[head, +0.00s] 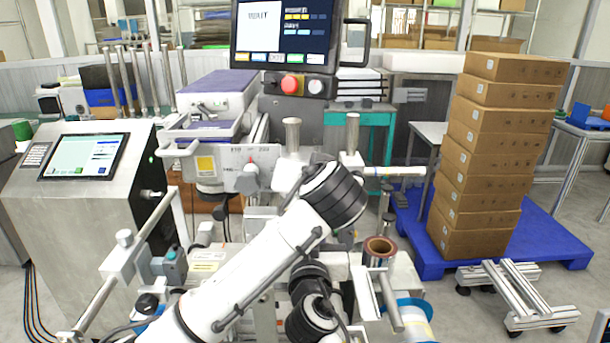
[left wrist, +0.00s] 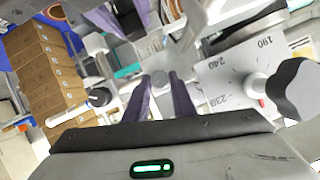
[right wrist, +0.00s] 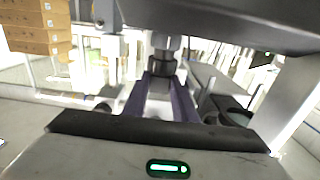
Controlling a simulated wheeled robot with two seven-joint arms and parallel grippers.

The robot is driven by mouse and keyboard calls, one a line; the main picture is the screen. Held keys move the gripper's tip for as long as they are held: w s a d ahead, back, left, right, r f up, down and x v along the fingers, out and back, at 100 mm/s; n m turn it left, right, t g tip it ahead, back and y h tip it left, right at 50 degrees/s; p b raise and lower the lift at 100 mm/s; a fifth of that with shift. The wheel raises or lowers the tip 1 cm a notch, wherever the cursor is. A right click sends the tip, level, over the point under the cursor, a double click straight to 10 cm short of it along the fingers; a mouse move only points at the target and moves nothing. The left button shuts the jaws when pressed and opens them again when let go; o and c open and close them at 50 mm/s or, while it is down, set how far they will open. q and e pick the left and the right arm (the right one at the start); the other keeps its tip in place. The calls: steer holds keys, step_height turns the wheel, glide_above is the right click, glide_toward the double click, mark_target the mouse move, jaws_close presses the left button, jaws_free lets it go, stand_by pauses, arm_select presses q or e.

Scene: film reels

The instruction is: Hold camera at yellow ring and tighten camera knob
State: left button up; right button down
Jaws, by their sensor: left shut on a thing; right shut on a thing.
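In the left wrist view, my left gripper (left wrist: 161,90) has both fingers closed around a small grey metal cylinder, knob-like (left wrist: 158,80). A printed scale plate (left wrist: 222,88) with a larger grey knob (left wrist: 293,88) is right of it. In the right wrist view, my right gripper (right wrist: 160,88) is shut on a dark ringed cylinder (right wrist: 161,66), seemingly the camera's barrel, below a metal shaft. I cannot make out a yellow ring. In the head view, my arm covers the machine's middle, and both sets of fingertips are hidden. The scale plate shows there too (head: 268,154).
A monitor with a red button (head: 291,85) stands above the machine. A control cabinet with a screen (head: 84,157) is at left. Stacked boxes (head: 491,150) stand on a blue pallet (head: 548,240) at right. A reel core (head: 379,248) sits at front right.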

arm_select(q)
steer(key=shift+d+f+m+y, duration=0.1)
steer(key=shift+m+y, duration=0.3)
steer(key=shift+m, duration=0.3)
steer(key=o, duration=1.1)
steer(key=shift+c, duration=0.2)
steer(key=v, duration=0.7)
steer(key=shift+s, duration=0.3)
steer(key=shift+d, duration=0.1)
